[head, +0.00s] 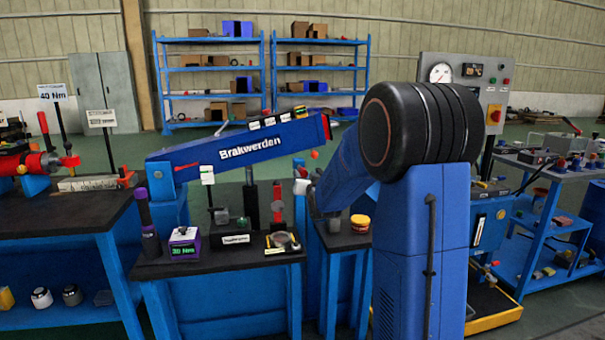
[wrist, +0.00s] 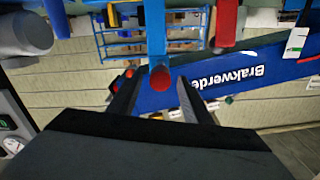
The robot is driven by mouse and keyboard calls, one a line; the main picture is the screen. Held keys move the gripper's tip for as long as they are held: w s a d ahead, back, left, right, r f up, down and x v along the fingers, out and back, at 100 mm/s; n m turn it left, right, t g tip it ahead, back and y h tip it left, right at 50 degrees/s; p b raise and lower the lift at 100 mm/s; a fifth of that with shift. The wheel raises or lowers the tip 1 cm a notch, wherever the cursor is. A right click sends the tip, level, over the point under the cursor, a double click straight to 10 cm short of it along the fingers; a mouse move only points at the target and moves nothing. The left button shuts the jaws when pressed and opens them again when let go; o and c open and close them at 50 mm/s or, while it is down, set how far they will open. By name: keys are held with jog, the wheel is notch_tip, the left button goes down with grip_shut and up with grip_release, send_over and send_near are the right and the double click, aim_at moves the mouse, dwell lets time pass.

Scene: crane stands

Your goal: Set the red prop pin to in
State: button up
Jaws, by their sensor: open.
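The red prop pin appears as a round red knob (wrist: 160,77) at the end of a blue bar (wrist: 156,30) in the wrist view. My gripper (wrist: 161,88) is open, with one dark finger on each side of the knob. I cannot tell whether either finger touches it, or how deep the pin sits. A red ball (head: 314,154) below the boom's right end in the head view looks like the same knob. My arm hides much of this area in the head view.
A small dark table (head: 150,268) holds a purple-cased display (head: 184,241), dark posts and a red post (head: 277,200). A workbench (head: 60,220) stands at left, blue shelves (head: 212,70) behind. A gauge panel (head: 470,75) and blue cart (head: 545,225) stand at right.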

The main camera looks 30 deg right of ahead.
jog(key=v, duration=1)
jog(key=shift+s, duration=0.35)
jog(key=shift+a, duration=0.15)
